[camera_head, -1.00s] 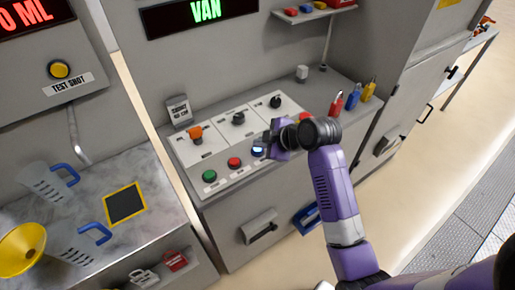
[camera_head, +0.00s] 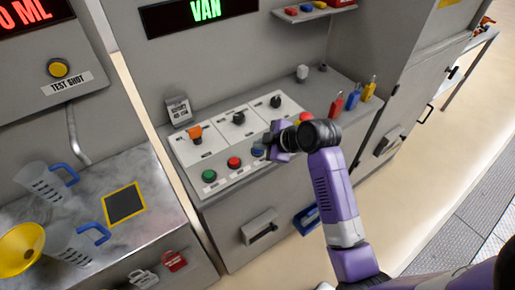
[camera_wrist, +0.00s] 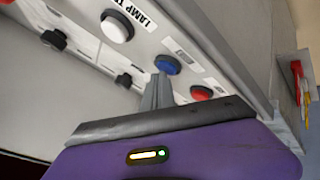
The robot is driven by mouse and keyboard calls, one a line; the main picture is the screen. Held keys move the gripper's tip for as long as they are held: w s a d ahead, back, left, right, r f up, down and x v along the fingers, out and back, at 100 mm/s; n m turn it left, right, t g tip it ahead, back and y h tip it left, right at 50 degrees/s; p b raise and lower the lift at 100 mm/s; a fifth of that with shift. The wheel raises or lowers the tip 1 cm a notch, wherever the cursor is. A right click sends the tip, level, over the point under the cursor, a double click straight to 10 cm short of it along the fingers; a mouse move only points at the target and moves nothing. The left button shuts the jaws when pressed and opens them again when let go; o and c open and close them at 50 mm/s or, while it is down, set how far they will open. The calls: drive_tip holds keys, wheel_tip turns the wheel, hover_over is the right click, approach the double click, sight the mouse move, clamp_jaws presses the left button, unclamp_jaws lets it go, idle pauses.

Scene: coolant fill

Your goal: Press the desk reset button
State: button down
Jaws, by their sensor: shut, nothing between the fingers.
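The sloped desk panel (camera_head: 220,184) carries a row of round buttons. A blue button (camera_head: 257,152) sits right of a red button (camera_head: 234,162) and a green button (camera_head: 209,176). In the wrist view the blue button (camera_wrist: 168,65) lies between a white button (camera_wrist: 117,27), whose label begins "LAMP T", and the red button (camera_wrist: 201,93). My gripper (camera_head: 272,146) is shut and empty. In the wrist view its fingertips (camera_wrist: 161,80) are at the blue button's near edge; I cannot tell whether they touch. The blue button's label is not readable. The head view hides the white button behind my gripper.
Switches, including an orange one (camera_head: 195,133), stand on white plates behind the buttons. A red knob (camera_head: 305,118) is close by my wrist. A counter with jugs (camera_head: 48,182) and a yellow funnel (camera_head: 20,250) is at left.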

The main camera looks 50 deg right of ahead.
sight(260, 151)
idle(0.4)
drive_tip(key=shift+r+p, duration=0.85)
drive_tip(key=shift+p, duration=0.05)
wheel_tip(260, 151, up, 5)
drive_tip(key=p, duration=0.4)
idle(0.8)
